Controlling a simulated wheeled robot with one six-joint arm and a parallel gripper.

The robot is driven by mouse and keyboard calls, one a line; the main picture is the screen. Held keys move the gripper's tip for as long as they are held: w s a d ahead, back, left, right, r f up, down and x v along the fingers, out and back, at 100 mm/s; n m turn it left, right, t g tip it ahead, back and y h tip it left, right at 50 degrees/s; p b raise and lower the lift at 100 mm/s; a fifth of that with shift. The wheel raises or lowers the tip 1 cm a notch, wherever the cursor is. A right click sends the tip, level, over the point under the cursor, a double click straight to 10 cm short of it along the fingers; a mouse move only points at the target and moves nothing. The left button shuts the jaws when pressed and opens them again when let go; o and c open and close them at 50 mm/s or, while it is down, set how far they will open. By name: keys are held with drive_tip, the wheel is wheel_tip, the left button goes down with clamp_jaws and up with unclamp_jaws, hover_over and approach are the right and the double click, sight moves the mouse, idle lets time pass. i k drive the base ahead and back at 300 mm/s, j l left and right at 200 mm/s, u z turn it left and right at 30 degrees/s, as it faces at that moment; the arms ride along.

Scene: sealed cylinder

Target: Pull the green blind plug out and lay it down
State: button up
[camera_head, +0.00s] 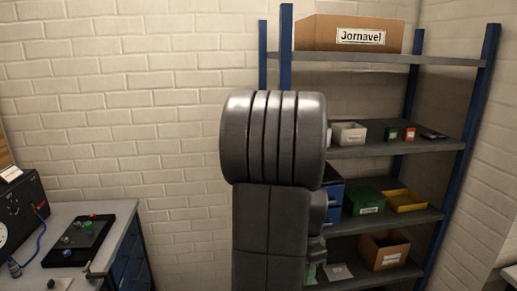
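A dark tray or plate (78,240) lies on the grey workbench (118,212) at the left edge. My dark arm fills the middle of the view, in front of the shelf. The end of my arm with my gripper does not show, so what it holds is hidden.
A black device (22,205) with a blue cable stands on the bench's left. A blue-posted shelf unit (450,145) on the right holds a cardboard box labelled Jornavel (350,34), a green bin (368,201), a yellow tray (404,200) and a brown box (384,251). The brick wall between is bare.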

sight(88, 225)
drive_tip(key=i+j+u, duration=0.15)
drive_tip(key=i+u, duration=0.15)
drive_tip(key=u, duration=0.15)
drive_tip(key=i+u, duration=0.45)
drive_tip(key=i+l+u, duration=0.1)
drive_tip(key=u, duration=0.35)
drive_tip(key=i+l+u, duration=0.25)
drive_tip(key=i+u, duration=0.2)
drive_tip(key=i+l+u, duration=0.1)
drive_tip(key=i+u, duration=0.3)
drive_tip(key=i+l+u, duration=0.2)
drive_tip(key=u, duration=0.25)
